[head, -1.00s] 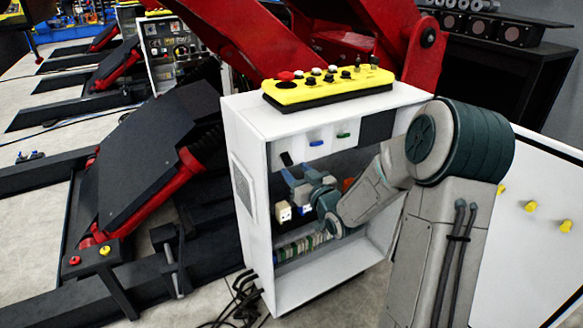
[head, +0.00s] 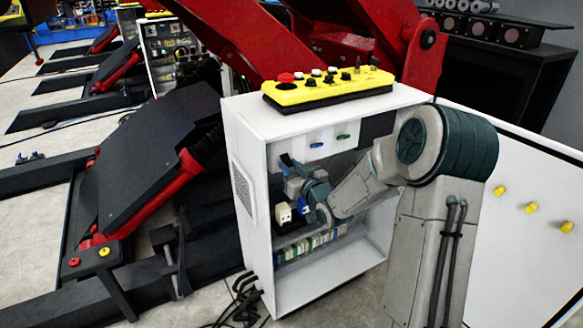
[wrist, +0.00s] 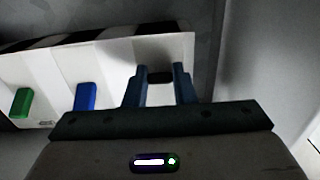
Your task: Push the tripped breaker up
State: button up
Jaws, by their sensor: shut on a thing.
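A row of breakers sits on a white panel inside the cabinet. The blue lever (head: 316,145) and green lever (head: 343,136) stand clear of my gripper. In the wrist view the green lever (wrist: 22,103) is at the left, the blue lever (wrist: 85,97) beside it, and a black lever (wrist: 160,78) at the right. My gripper (wrist: 160,82) has its two fingers around the black lever, shut on it. How far that lever is tilted cannot be told.
The white cabinet (head: 245,130) stands open, its side walls close around my arm. A yellow control box (head: 330,87) lies on top. White and blue blocks (head: 283,213) and a terminal row (head: 310,243) are below my gripper. The open door (head: 515,180) is at the right.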

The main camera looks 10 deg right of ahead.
aim_at(287, 159)
jog(key=shift+r, duration=0.15)
jog(key=r+g+p, duration=0.1)
jog(key=p, duration=0.2)
jog(key=shift+s+g+h, duration=0.1)
jog(key=shift+g+h, duration=0.2)
jog(key=r+g+p, duration=0.1)
jog(key=g+p, duration=0.1)
jog(key=p, duration=0.2)
jog(key=shift+h, duration=0.3)
jog(key=g+p, duration=0.1)
jog(key=p, duration=0.2)
jog(key=r+g+p, duration=0.1)
jog(key=p, duration=0.2)
jog(key=shift+g+h, duration=0.3)
jog(key=shift+h, duration=0.1)
jog(key=shift+g+p, duration=0.3)
jog(key=shift+p, duration=0.55)
jog(key=shift+g+p, duration=0.3)
jog(key=shift+p, duration=0.15)
